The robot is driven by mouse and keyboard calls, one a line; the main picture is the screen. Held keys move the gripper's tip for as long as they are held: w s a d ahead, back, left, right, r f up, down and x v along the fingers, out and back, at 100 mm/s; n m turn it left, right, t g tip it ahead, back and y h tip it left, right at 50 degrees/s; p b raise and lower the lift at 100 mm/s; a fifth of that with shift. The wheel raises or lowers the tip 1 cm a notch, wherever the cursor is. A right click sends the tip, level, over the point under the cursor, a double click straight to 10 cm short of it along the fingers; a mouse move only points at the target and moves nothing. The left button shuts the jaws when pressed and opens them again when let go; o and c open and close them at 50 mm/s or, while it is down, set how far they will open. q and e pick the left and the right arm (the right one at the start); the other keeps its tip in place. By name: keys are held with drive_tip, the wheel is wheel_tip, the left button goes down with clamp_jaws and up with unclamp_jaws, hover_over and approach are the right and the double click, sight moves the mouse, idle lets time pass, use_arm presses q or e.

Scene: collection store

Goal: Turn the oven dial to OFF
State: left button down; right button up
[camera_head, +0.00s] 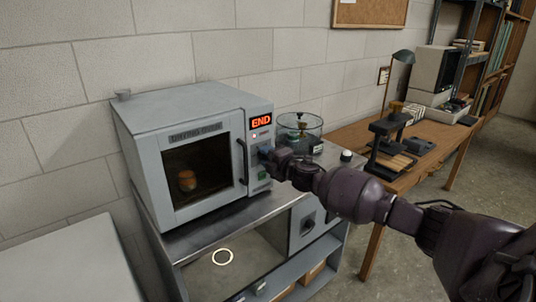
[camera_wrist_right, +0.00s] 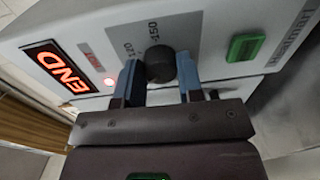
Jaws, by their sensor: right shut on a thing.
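The grey oven (camera_head: 190,155) stands on a metal bench, its door closed, with an orange-brown object behind the glass. Its display (camera_head: 261,122) reads END in red; the display also shows in the right wrist view (camera_wrist_right: 57,68). In the head view this gripper (camera_head: 264,153) covers the dial. The dial's pointer cannot be made out. My left gripper is not in view.
A green button (camera_wrist_right: 245,47) sits beside the dial. A clear round container (camera_head: 300,130) stands right of the oven, close to my right arm. A wooden desk (camera_head: 350,140) with a lamp and a microscope-like device is further right.

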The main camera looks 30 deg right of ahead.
drive_tip(key=n+p, duration=0.2)
drive_tip(key=n, duration=0.8)
drive_tip(key=shift+h, duration=0.4)
drive_tip(key=shift+f, duration=0.1)
drive_tip(key=o, duration=0.9)
